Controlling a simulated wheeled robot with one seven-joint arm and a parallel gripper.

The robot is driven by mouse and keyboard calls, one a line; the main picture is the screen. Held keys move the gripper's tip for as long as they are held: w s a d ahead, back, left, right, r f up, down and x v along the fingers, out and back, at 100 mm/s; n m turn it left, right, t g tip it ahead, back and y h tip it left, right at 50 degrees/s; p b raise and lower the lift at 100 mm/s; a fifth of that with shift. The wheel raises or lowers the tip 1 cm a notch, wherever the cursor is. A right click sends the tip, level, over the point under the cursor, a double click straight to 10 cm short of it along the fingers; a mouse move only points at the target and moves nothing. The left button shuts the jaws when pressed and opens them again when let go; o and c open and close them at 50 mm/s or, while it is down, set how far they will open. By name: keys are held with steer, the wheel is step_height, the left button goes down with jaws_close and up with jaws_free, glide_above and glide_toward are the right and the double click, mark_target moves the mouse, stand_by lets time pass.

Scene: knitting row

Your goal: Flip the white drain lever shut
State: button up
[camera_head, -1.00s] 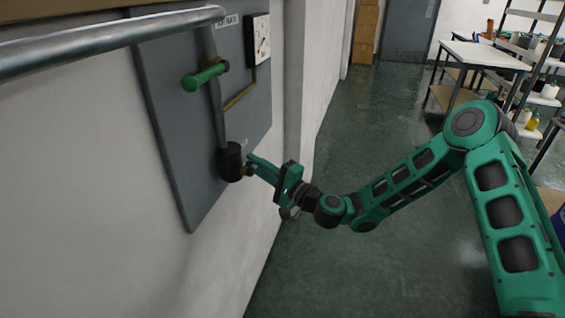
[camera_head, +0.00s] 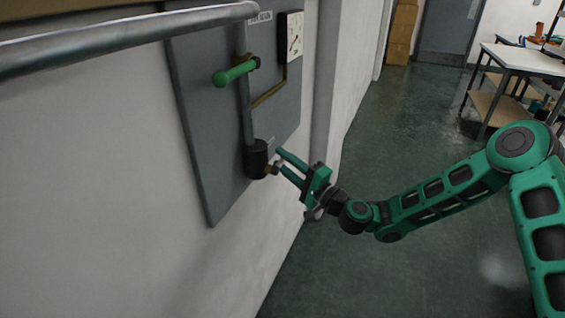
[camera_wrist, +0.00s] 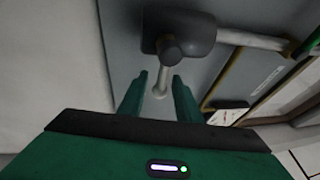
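The drain lever shows in the wrist view as a short pale rod (camera_wrist: 164,75) with a rounded end. It reaches out from a dark pot-shaped body (camera_wrist: 180,33). The pale rod is hard to make out there. My gripper (camera_head: 282,161) is open beside the fitting. In the wrist view its two green fingers (camera_wrist: 160,84) stand on either side of the rod's end, with gaps showing. I cannot tell whether either finger touches it.
A green handle (camera_head: 235,72) sits higher on the pipe. A white-faced gauge (camera_head: 290,38) is mounted on the grey panel (camera_head: 205,130). A thick grey pipe (camera_head: 120,38) crosses the upper left. A table (camera_head: 515,60) stands at the far right. The floor between is clear.

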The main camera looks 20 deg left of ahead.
steer(key=shift+s+a, duration=0.1)
steer(key=shift+s, duration=0.1)
steer(key=shift+s, duration=0.1)
steer(key=v, duration=1)
steer(key=shift+d, duration=0.45)
